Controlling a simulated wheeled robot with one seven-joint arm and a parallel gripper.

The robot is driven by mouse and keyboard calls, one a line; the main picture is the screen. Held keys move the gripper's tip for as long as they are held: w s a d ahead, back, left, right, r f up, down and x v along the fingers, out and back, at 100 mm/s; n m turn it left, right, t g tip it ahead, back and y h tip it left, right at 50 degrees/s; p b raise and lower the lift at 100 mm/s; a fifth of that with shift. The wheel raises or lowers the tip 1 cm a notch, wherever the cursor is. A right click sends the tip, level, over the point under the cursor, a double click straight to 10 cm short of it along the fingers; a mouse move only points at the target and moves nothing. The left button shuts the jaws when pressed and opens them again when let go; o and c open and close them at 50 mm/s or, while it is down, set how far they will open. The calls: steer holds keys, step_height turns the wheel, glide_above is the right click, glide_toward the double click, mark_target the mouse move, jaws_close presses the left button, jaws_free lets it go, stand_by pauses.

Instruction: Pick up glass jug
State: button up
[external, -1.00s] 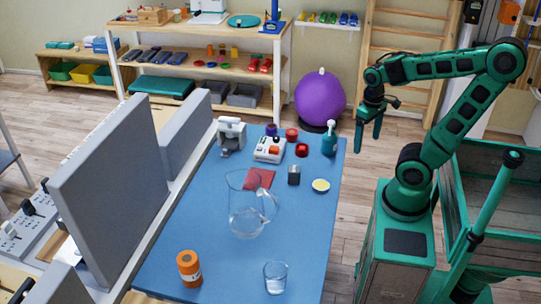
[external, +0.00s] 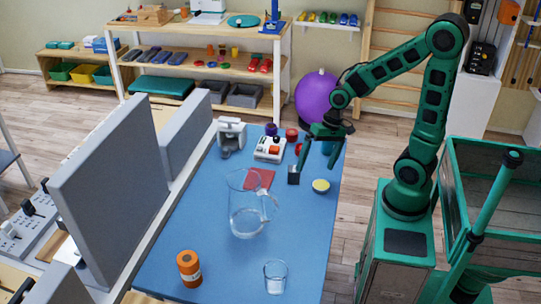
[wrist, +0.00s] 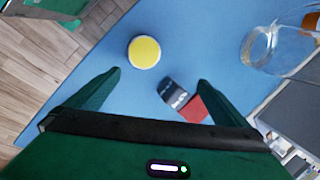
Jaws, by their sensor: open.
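The glass jug (external: 246,216) stands upright on the blue table, a clear vessel with its handle towards the right. In the wrist view the jug (wrist: 282,50) shows at the right edge, partly cut off. My gripper (external: 313,158) is open and empty above the far right part of the table, behind and to the right of the jug and apart from it. In the wrist view its two fingers (wrist: 152,92) are spread, with a small dark block between and beyond them.
Near the jug are a red cloth (external: 259,179), a dark block (external: 294,175), a yellow-topped round tub (external: 321,186), an orange jar (external: 189,268) and a drinking glass (external: 275,277). A grey divider panel (external: 110,190) stands left of the table (external: 225,285).

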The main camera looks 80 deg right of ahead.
steer(key=w+a+m+y, duration=0.1)
steer(key=w+a+y, duration=0.1)
steer(key=w+a, duration=0.1)
steer(key=w+a+f+m+t+y, duration=0.1)
steer(key=w+a+m+y, duration=0.1)
steer(key=a, duration=0.3)
steer(key=w+a+m+t+y, duration=0.1)
steer(key=w+a+m+y, duration=0.1)
steer(key=w+a, duration=0.2)
steer(key=shift+a+f, duration=0.15)
steer(key=shift+a, duration=0.45)
steer(key=w+a+r+m+t+y, duration=0.1)
steer(key=w+a+m+y, duration=0.1)
steer(key=w+a+m, duration=0.15)
steer(key=m+t+y, duration=0.3)
steer(key=m+y, duration=0.1)
steer(key=m, duration=0.1)
glide_toward(233, 208)
steer(key=shift+s+d+f+n, duration=0.15)
steer(key=shift+d+f+n, duration=0.1)
steer(key=shift+d, duration=0.3)
steer(key=shift+m+t+y, duration=0.3)
steer(key=shift+m+t, duration=0.1)
steer(key=shift+m, duration=0.3)
steer(key=shift+f+x, duration=0.2)
steer(key=shift+x, duration=2.15)
steer(key=shift+f+x, duration=0.2)
steer(key=shift+x, duration=2.15)
steer(key=shift+s, duration=0.1)
steer(key=shift+c, duration=0.3)
